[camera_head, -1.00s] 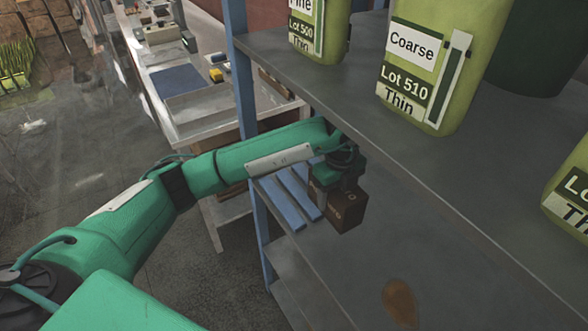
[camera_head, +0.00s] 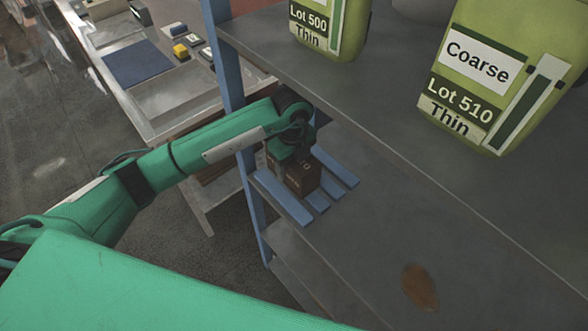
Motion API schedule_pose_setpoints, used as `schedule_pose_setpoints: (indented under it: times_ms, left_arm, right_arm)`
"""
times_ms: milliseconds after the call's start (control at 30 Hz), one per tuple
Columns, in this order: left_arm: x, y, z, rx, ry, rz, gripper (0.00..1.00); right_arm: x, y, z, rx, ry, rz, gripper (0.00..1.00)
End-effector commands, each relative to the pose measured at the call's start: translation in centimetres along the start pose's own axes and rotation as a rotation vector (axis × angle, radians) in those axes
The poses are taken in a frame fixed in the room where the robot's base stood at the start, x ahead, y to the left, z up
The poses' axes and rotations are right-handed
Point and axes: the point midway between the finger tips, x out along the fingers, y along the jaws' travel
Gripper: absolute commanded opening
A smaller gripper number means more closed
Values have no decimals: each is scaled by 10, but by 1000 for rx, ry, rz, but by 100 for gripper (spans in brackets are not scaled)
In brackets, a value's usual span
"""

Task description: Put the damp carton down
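The dark brown carton (camera_head: 303,178) is over the blue slatted rack (camera_head: 280,197) on the lower shelf, at the shelf's left end. It is roughly upright, and I cannot tell whether its base touches the slats. My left gripper (camera_head: 290,162) comes in from the left and is shut on the carton from above and behind. The fingers are partly hidden by the wrist and the carton. My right gripper is not in view.
A blue post (camera_head: 222,60) stands close to my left arm. The upper shelf (camera_head: 330,62) overhangs and holds green canisters, one labelled Coarse (camera_head: 500,70). A brown stain (camera_head: 420,287) marks the otherwise bare lower shelf. A bench (camera_head: 170,100) stands beyond.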

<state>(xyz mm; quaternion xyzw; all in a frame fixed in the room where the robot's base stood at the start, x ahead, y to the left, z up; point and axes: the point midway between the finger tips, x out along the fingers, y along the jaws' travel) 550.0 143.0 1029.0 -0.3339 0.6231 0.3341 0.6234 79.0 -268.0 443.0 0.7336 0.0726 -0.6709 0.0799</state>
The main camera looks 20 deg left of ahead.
Motion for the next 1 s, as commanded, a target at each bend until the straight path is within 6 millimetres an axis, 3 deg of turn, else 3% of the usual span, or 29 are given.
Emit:
schedule_pose_setpoints:
  times_ms: [433,800,833,933,1000]
  left_arm:
    - [45,0,0,-2,0,1,22]
    - [52,-1,0,-1,0,-2,22]
    - [52,0,0,-1,0,-1,63]
    - [51,0,0,-1,0,0,81]
    - [51,0,0,-1,0,0,81]
  right_arm:
    - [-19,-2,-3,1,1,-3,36]
    - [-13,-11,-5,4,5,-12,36]
    - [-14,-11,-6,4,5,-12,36]
    - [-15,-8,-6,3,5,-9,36]
    - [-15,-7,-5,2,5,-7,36]
